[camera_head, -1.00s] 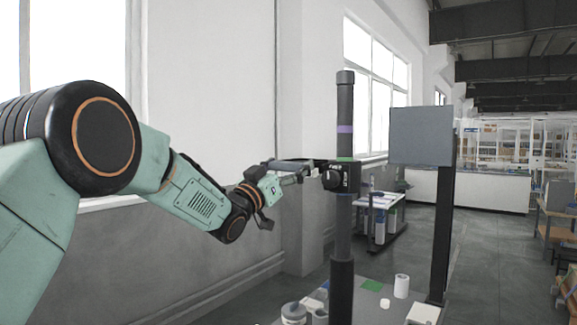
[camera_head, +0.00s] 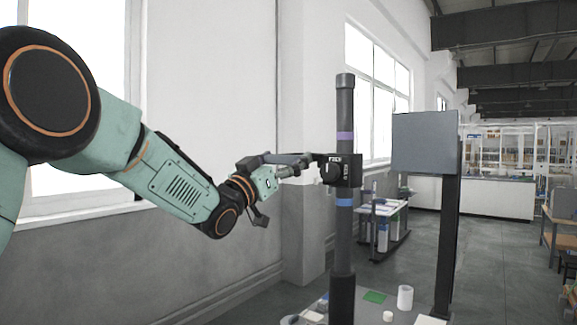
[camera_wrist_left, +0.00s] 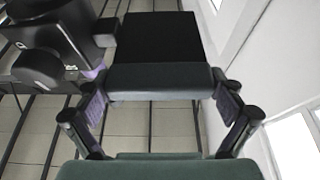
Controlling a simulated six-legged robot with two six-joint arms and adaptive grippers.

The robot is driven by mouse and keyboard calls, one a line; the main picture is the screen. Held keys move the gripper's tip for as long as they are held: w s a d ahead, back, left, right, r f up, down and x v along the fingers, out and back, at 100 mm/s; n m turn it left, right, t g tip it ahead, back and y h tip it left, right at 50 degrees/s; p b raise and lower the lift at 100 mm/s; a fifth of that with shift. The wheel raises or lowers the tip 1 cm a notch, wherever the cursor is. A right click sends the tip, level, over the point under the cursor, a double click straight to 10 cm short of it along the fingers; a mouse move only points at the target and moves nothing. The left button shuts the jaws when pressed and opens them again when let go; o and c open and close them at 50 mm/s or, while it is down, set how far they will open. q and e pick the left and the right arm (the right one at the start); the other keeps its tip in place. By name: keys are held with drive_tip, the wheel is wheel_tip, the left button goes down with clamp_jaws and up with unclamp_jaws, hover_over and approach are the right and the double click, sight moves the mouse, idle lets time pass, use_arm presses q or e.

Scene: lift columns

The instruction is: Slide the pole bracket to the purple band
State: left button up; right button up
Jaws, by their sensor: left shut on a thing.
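A dark upright pole (camera_head: 343,234) carries a black bracket (camera_head: 349,172) with a round knob on its front. The purple band (camera_head: 345,136) circles the pole a short way above the bracket, with bare pole between them. A blue band (camera_head: 344,202) shows just below the bracket. My left gripper (camera_head: 314,161) reaches in from the left and is shut on the bracket's left side. In the left wrist view the bracket (camera_wrist_left: 62,28) and its knob fill the upper left, beside my left gripper (camera_wrist_left: 158,76). The exact contact is partly hidden. My right gripper is not in view.
A grey panel (camera_head: 425,142) on a dark post stands right of the pole. Below, the table holds a white cup (camera_head: 405,297), a green patch (camera_head: 375,297) and small items. A wall with windows lies behind my left arm. Space around the upper pole is clear.

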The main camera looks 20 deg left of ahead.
use_arm(q)
wheel_tip(320, 180, up, 4)
drive_tip(key=shift+s+a+r+p, duration=0.1)
drive_tip(key=shift+r+p, duration=0.15)
drive_tip(key=shift+p, duration=0.45)
drive_tip(key=shift+f, duration=0.1)
